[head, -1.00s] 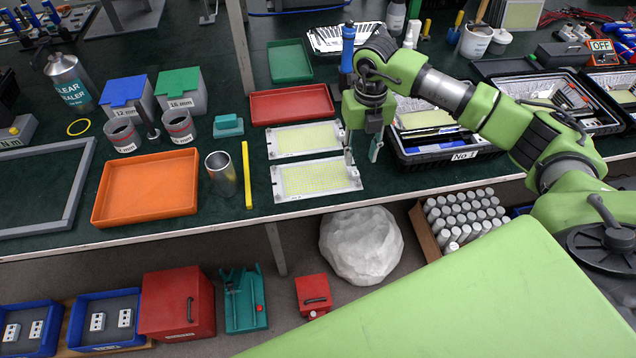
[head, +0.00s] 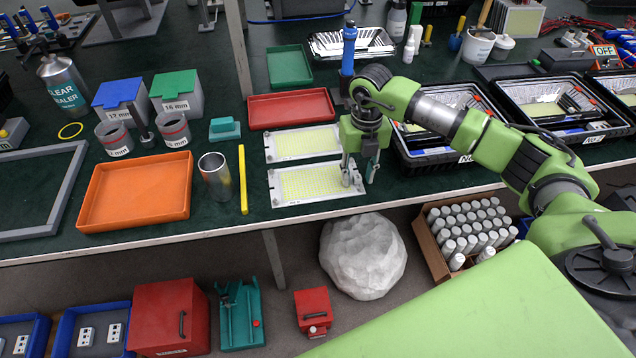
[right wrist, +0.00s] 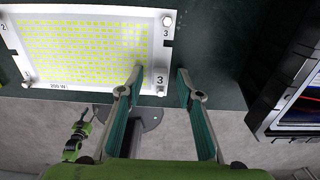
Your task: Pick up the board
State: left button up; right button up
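Two white boards with yellow LED grids lie flat on the dark green table. The near board (head: 310,186) has corner screws and also shows in the right wrist view (right wrist: 85,45). The far board (head: 302,144) lies just behind it. My right gripper (head: 359,180) is open at the near board's right edge. In the right wrist view the gripper (right wrist: 160,74) has its left finger over the board near a corner marked 3 and its right finger beyond the edge. Nothing is held; contact with the board cannot be told. My left gripper is not in view.
A black tray (head: 436,164) stands right of the near board. A yellow bar (head: 243,180), metal cup (head: 215,176) and orange tray (head: 135,192) are to the left. A red tray (head: 291,108) lies behind the boards. The table's front edge is close to the near board.

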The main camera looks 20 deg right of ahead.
grip_shut()
jog(key=shift+r+p, duration=0.4)
jog(key=shift+r, duration=0.15)
notch_tip(320, 180, up, 2)
jog(key=shift+r+p, duration=0.1)
jog(key=shift+p, duration=0.75)
jog(key=s+a+r+p, duration=0.7)
jog(key=a+r+p, duration=0.3)
jog(key=a, duration=0.2)
notch_tip(320, 180, up, 7)
jog(key=p, duration=0.3)
jog(key=shift+s+p, duration=0.2)
jog(key=shift+p, duration=0.2)
jog(key=shift+r, duration=0.1)
